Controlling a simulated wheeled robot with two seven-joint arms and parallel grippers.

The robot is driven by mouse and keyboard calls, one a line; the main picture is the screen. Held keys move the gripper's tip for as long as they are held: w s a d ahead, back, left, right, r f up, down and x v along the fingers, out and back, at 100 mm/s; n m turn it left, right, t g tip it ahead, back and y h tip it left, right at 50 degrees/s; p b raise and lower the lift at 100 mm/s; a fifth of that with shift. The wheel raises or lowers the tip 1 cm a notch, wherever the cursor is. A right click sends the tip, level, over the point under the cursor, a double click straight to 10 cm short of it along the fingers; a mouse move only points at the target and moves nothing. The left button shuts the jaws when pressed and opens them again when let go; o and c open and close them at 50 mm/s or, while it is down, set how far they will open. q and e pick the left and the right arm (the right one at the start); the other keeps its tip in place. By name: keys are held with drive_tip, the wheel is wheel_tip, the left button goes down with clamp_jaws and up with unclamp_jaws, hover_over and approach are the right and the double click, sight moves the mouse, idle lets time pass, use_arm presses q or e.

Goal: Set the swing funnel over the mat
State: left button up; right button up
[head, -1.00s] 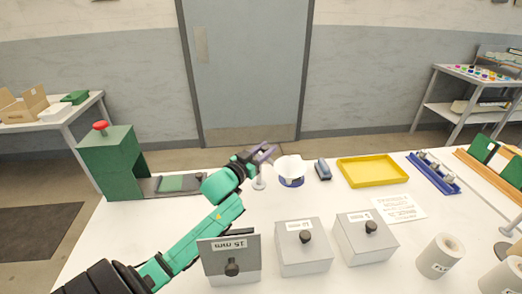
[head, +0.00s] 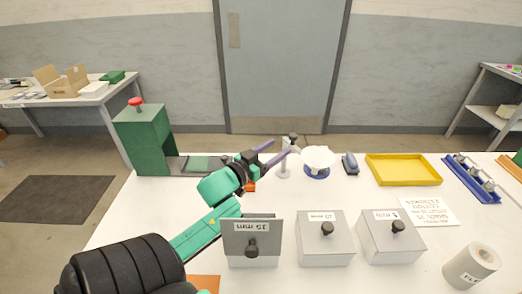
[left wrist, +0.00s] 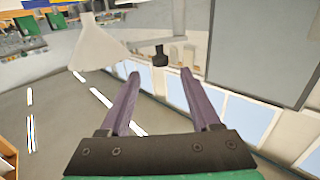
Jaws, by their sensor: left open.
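The swing funnel (head: 318,157) is a white cone with a blue ring beneath it, standing right of a pale post (head: 284,163) at the table's back. A black knob (head: 293,138) shows at the post's top. The green mat (head: 203,164) lies on a dark plate beside the green press, well left of the funnel. My left gripper (head: 280,152) is open, its purple fingers pointing towards the knob. In the left wrist view the knob (left wrist: 160,57) is beyond the fingertips and between their lines, apart from both; the funnel (left wrist: 97,48) is upper left. My right gripper is not in view.
The green press (head: 146,138) with a red button stands at the left. A blue item (head: 350,163) and a yellow tray (head: 404,169) are right of the funnel. Grey boxes, one marked 15 mm (head: 252,243), line the front.

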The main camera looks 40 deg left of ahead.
sight(301, 160)
use_arm(q)
drive_tip(key=s, duration=0.6)
drive_tip(key=shift+b, duration=0.3)
drive_tip(key=shift+c, duration=0.9)
drive_tip(key=shift+s+a+r+m, duration=0.1)
drive_tip(key=shift+s+a+m, duration=0.05)
drive_tip(key=shift+m, duration=0.35)
drive_tip(key=c, duration=0.5)
drive_tip(key=s+m+p, duration=0.1)
drive_tip(key=m, duration=0.5)
drive_tip(key=s+m+h+p, duration=0.1)
drive_tip(key=m, duration=0.1)
drive_tip(key=shift+s+a+r+m+t+p, duration=0.2)
drive_tip(key=shift+s+r+m+t+p, duration=0.1)
drive_tip(key=shift+r+m, duration=0.1)
clamp_jaws()
drive_tip(key=s+d+f+m+g+h+p, duration=0.1)
drive_tip(key=s+d+f+m+h, duration=0.2)
drive_tip(key=m, duration=0.8)
drive_tip(key=shift+h, duration=0.4)
drive_tip(key=p+x, duration=0.4)
drive_tip(key=x, duration=0.8)
drive_tip(key=shift+w+d+f, duration=0.1)
drive_tip(key=shift+w+f, duration=0.1)
drive_tip(key=shift+w, duration=0.2)
